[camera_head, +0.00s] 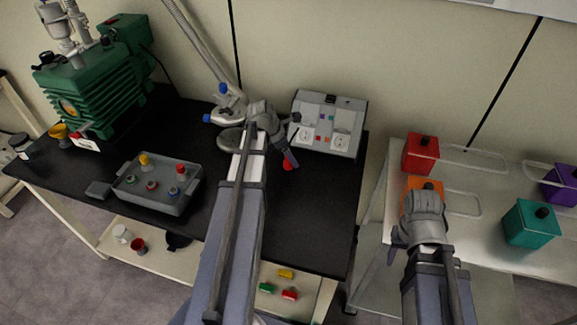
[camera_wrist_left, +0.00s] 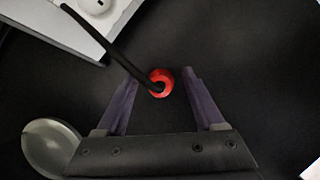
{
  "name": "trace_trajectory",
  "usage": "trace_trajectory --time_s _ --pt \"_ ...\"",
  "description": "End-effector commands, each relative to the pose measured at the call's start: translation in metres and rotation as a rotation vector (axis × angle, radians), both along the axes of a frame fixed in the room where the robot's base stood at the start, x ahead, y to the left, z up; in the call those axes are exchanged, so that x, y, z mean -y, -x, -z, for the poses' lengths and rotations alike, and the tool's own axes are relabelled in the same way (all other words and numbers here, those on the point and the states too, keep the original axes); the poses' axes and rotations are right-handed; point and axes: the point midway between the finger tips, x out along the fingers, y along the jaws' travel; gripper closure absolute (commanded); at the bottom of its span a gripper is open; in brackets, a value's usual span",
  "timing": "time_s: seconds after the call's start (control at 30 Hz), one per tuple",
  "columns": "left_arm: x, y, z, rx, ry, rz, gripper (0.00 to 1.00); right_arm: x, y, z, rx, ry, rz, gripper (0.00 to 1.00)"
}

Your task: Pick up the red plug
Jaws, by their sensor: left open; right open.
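The red plug (camera_head: 288,166) is on the black table, below the grey socket box and partly hidden by my left gripper in the head view. In the left wrist view the red plug (camera_wrist_left: 160,82) shows as a round red piece with a black cable rising from it. In the head view my left gripper (camera_head: 284,150) points down at the plug. My right gripper (camera_head: 399,262) is over the white table at the right, away from the plug.
The grey socket box (camera_head: 345,110) stands just behind the plug. A metal disc (camera_wrist_left: 50,148) lies beside the left gripper. A grey tray (camera_head: 160,208) with small coloured pieces is at left, near the green pump (camera_head: 95,90). Coloured boxes stand on the white table (camera_head: 480,185).

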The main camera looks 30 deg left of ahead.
Motion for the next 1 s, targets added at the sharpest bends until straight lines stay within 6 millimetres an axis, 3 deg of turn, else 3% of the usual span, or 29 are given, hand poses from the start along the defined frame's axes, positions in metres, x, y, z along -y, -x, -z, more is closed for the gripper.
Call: trace_trajectory --time_s 0.13,0.77,1.0 --pt "0.0 0.0002 -0.0014 0.0 0.0 0.0 0.3 0.0 0.0 -0.0014 0.0 0.0 0.0 0.5" --pt "-0.0002 0.0004 -0.0013 -0.001 -0.001 0.0 1.0 0.0 0.0 -0.0013 0.0 0.0 0.0 0.5" --pt "-0.0002 0.0005 -0.0013 -0.001 -0.001 0.0 1.0 0.0 0.0 -0.0013 0.0 0.0 0.0 0.5"
